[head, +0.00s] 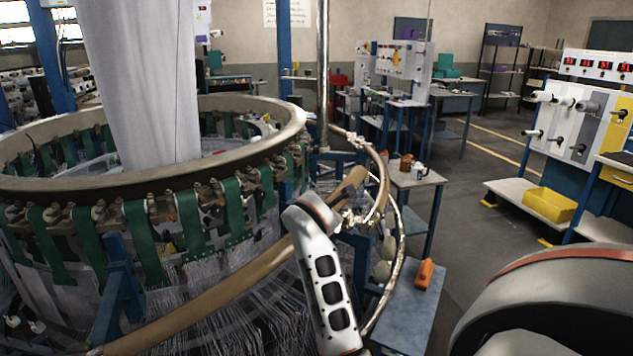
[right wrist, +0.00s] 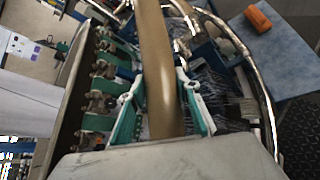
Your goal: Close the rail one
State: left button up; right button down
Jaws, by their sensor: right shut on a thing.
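The tan curved rail (head: 225,292) runs in front of the loom from the lower left up to the right. My right arm reaches up from below, and my right gripper (head: 347,212) is at the rail's right part. In the right wrist view the rail (right wrist: 153,40) passes between the two green-padded fingers of this gripper (right wrist: 158,97), which are shut on it. The fingertips are partly hidden in the head view. The rail's far end is near the pale, curved pipe, and I cannot tell whether it touches anything there. My left gripper is out of view.
The loom's large ring (head: 285,128) with green straps stands at the left. A metal pipe (head: 401,235) curves down at the right of the rail. A blue table (head: 412,305) with an orange tool (head: 425,273) stands beyond it. Open floor lies to the right.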

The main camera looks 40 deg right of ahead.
notch_tip(320, 180, down, 18)
jog(key=s+d+m+y, duration=0.1)
jog(key=d+m+y, duration=0.1)
jog(key=shift+s+d+f, duration=0.15)
jog(key=shift+s+f, duration=0.05)
jog(key=shift+f, duration=0.15)
jog(key=c, duration=1.5)
grip_release()
jog(key=shift+f, duration=0.1)
jog(key=shift+o, duration=0.2)
jog(key=v, duration=1.2)
jog(key=shift+d, duration=0.2)
jog(key=shift+s, duration=0.1)
